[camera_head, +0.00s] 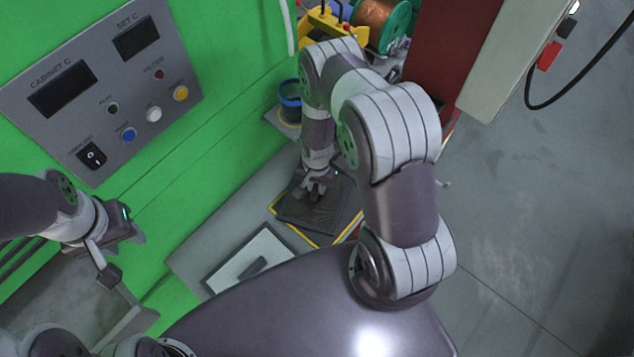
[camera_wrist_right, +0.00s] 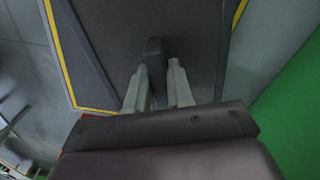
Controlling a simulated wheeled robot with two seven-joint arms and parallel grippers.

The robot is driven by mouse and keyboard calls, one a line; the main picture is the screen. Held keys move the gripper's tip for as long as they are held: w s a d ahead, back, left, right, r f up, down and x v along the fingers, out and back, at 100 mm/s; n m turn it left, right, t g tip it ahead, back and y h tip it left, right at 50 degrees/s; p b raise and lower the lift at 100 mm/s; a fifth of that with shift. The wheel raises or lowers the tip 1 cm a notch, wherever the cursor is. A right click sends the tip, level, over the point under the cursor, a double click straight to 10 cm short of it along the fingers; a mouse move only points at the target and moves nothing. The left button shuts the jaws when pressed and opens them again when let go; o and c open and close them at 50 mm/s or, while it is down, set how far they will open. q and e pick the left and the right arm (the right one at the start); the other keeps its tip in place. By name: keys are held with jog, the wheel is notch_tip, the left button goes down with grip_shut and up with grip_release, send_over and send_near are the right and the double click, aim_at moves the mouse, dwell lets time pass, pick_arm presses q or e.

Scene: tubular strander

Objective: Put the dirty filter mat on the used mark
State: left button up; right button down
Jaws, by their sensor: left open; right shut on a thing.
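The dirty filter mat (camera_head: 313,215) is a dark grey square with a raised handle. It lies over, or just above, the used mark (camera_head: 281,212), a yellow outline on the grey shelf; I cannot tell if it touches. My right gripper (camera_head: 318,186) is over the mat. In the right wrist view the gripper (camera_wrist_right: 160,75) is shut on the mat's dark handle (camera_wrist_right: 154,52), with the mat (camera_wrist_right: 190,28) below and the yellow outline (camera_wrist_right: 64,62) showing around it. My left gripper (camera_head: 120,262) is open and empty at the left, before the green cabinet.
A white mat with a dark handle (camera_head: 242,267) lies on the shelf nearer to me. A blue container (camera_head: 290,101) stands behind the right gripper. The green cabinet (camera_head: 215,130) has a control panel (camera_head: 105,95). A copper spool (camera_head: 381,22) is at the back. Open floor (camera_head: 545,200) lies at the right.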

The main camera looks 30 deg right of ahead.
jog(key=shift+f, duration=0.1)
jog(key=c, duration=1.4)
grip_release()
jog(key=shift+f, duration=0.1)
jog(key=o, duration=0.4)
jog(key=shift+r, duration=0.35)
jog(key=shift+w+r, duration=0.1)
jog(key=shift+r, duration=0.2)
notch_tip(320, 180, up, 11)
jog(key=b, duration=0.2)
jog(key=shift+r, duration=0.1)
